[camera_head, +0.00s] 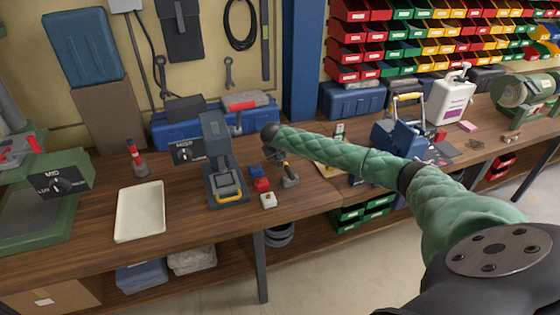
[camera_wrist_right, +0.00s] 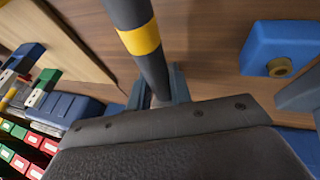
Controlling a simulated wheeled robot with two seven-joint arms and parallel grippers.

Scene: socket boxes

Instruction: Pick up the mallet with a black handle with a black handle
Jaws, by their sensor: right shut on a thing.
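The mallet's black handle with a yellow band (camera_wrist_right: 141,42) stands between the fingers of my right gripper (camera_wrist_right: 157,92) in the right wrist view. The gripper is shut on this handle. In the head view my right gripper (camera_head: 280,160) is small and dark below the end of the green-sleeved arm, at the mallet. The mallet's grey head (camera_head: 290,181) shows just below it, low over or on the wooden bench; I cannot tell whether it touches. The gripper hides part of the handle. My left gripper is not in view.
Small blue and red blocks (camera_head: 261,184) and a white block (camera_head: 268,200) lie just left of the mallet. A grey press-like tool (camera_head: 222,160) stands further left, beyond it a cream tray (camera_head: 141,211).

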